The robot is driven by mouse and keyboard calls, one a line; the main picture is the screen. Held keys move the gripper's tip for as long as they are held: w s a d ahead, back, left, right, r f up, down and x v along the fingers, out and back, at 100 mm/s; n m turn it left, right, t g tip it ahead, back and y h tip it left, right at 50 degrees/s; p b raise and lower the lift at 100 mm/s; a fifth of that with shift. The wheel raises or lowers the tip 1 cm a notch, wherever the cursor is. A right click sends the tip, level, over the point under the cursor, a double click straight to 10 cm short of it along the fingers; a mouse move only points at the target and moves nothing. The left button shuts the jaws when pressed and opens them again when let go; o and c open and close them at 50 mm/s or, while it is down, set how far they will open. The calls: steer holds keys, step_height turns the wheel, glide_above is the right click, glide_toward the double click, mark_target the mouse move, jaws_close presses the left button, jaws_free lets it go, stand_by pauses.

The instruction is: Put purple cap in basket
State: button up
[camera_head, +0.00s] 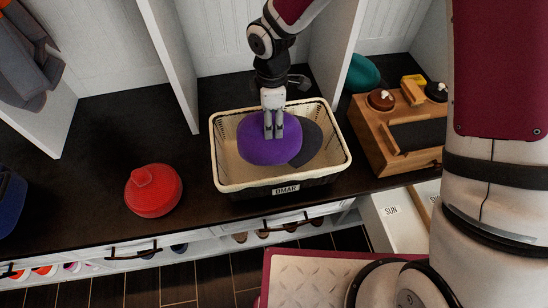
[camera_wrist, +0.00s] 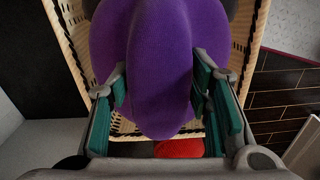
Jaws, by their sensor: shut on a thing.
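The purple cap (camera_head: 262,150) is over the mouth of the basket, inside its rim as seen in the head view. My gripper (camera_head: 274,133) points down and is shut on the purple cap. In the wrist view, the cap (camera_wrist: 150,65) fills the space between the fingers of my gripper (camera_wrist: 162,95). The cream basket (camera_head: 222,172) stands on the dark bench and carries a small label at its front. Its woven wall (camera_wrist: 78,55) shows beside the cap in the wrist view. I cannot tell whether the cap touches the basket's floor.
A dark round patch (camera_head: 311,144) shows in the basket, right of the cap; I cannot tell if it is shadow. A red cap (camera_head: 153,190) lies left of the basket on the bench (camera_head: 98,125). A wooden box (camera_head: 369,133) stands close right. White dividers rise behind.

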steer(key=shift+n, duration=0.5)
steer(key=f, duration=0.2)
steer(key=a+f+b, duration=0.1)
steer(key=f, duration=0.4)
steer(key=shift+s+a+f+b, duration=0.15)
steer(key=shift+s+b, duration=0.1)
steer(key=shift+b, duration=0.1)
steer(key=shift+f+b, duration=0.45)
steer(key=shift+f, duration=1.5)
steer(key=shift+f, duration=0.15)
steer(key=o, duration=1.5)
steer(key=shift+o, duration=0.2)
step_height(320, 180, up, 12)
steer(key=p, duration=0.2)
steer(key=shift+p, duration=0.4)
